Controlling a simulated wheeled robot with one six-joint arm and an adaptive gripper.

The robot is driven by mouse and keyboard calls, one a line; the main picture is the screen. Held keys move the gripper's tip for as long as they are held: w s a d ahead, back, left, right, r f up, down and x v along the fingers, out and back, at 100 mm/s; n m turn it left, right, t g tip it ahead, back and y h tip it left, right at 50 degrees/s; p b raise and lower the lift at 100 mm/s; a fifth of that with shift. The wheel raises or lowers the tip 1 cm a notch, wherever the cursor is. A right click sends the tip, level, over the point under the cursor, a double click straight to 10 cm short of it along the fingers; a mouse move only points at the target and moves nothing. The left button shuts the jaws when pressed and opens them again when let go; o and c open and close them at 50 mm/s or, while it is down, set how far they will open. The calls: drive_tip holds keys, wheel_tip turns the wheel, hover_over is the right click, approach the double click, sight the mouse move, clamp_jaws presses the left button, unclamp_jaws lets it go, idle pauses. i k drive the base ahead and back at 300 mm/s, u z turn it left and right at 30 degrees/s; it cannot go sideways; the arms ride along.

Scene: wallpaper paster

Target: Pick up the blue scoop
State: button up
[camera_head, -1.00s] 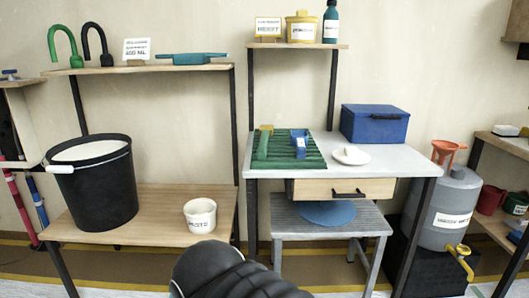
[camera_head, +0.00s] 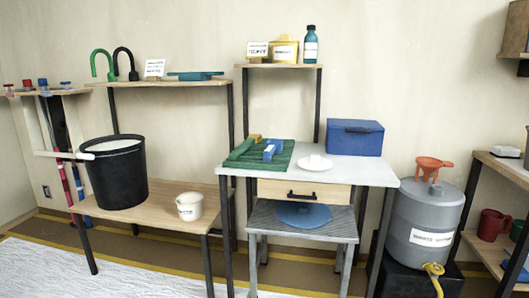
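A small blue object (camera_head: 270,150), possibly the blue scoop, lies on a ribbed green mat (camera_head: 284,159) on the grey-white worktop. It is too small to make out its shape clearly. A green tool (camera_head: 240,149) lies left of it, with a yellow piece (camera_head: 255,137) behind. A flat teal-blue piece with a handle (camera_head: 195,76) lies on the upper left shelf; I cannot tell if it is a scoop. My gripper is not in view.
The worktop (camera_head: 360,170) also holds a blue box (camera_head: 354,137) and a white lidded dish (camera_head: 315,163). A black bucket (camera_head: 115,180) and a white tub (camera_head: 190,206) stand on the left bench. A grey tank (camera_head: 425,215) stands at right.

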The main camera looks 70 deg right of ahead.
sight(273, 145)
drive_tip(key=z, duration=0.2)
drive_tip(key=i, duration=1.35)
drive_tip(key=z, duration=1.1)
drive_tip(key=i, duration=0.85)
drive_tip(key=z, duration=1.1)
